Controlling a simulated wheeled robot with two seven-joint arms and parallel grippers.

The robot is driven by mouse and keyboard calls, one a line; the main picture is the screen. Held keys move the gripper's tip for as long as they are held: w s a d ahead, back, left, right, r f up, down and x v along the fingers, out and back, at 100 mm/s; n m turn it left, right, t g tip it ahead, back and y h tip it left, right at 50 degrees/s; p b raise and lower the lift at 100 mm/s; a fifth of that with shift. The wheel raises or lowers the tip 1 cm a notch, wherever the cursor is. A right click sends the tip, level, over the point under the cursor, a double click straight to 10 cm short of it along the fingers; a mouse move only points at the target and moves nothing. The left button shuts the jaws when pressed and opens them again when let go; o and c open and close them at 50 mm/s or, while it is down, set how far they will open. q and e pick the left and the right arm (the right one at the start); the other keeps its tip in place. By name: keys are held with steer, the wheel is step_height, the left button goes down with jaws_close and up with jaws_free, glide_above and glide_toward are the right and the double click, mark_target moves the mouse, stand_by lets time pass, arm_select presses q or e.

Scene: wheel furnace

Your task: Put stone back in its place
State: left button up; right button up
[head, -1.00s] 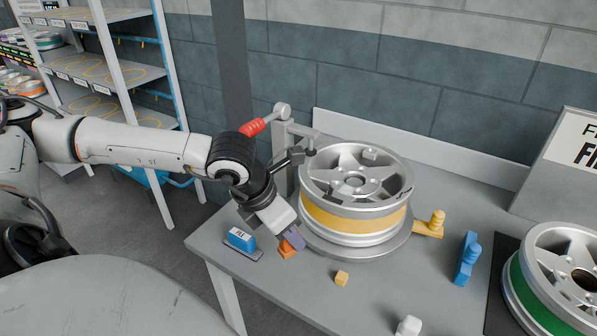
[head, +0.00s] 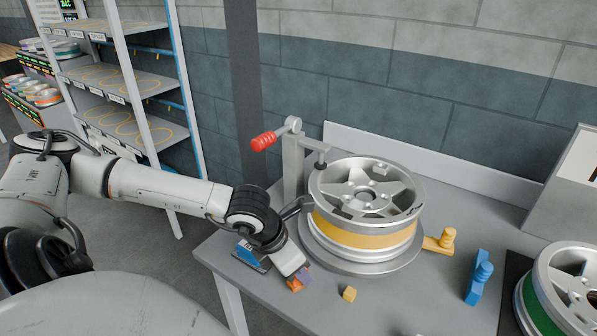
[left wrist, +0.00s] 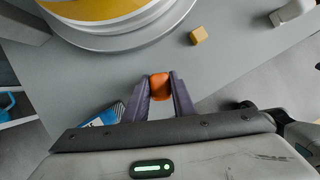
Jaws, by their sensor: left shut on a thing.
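An orange block (left wrist: 159,86), which may be the stone, sits between the two purple fingertips of my left gripper (left wrist: 160,92) in the left wrist view. The gripper is shut on it. In the head view the orange block (head: 294,286) is partly hidden by the left gripper (head: 300,278), just left of the wheel stand and over the table's front left part. I cannot tell whether the block touches the table. A small yellow block (head: 349,293) lies apart on the table to the right. It also shows in the left wrist view (left wrist: 198,36). My right gripper is not in view.
A wheel with a yellow band (head: 362,232) lies on a round stand beside a lever with a red handle (head: 263,141). A blue labelled box (head: 247,254) is partly behind my wrist. A blue piece (head: 478,279) stands right. The table front is mostly clear.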

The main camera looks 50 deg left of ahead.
arm_select(q)
steer(key=shift+f, duration=0.35)
steer(key=shift+f, duration=0.55)
steer(key=o, duration=1.6)
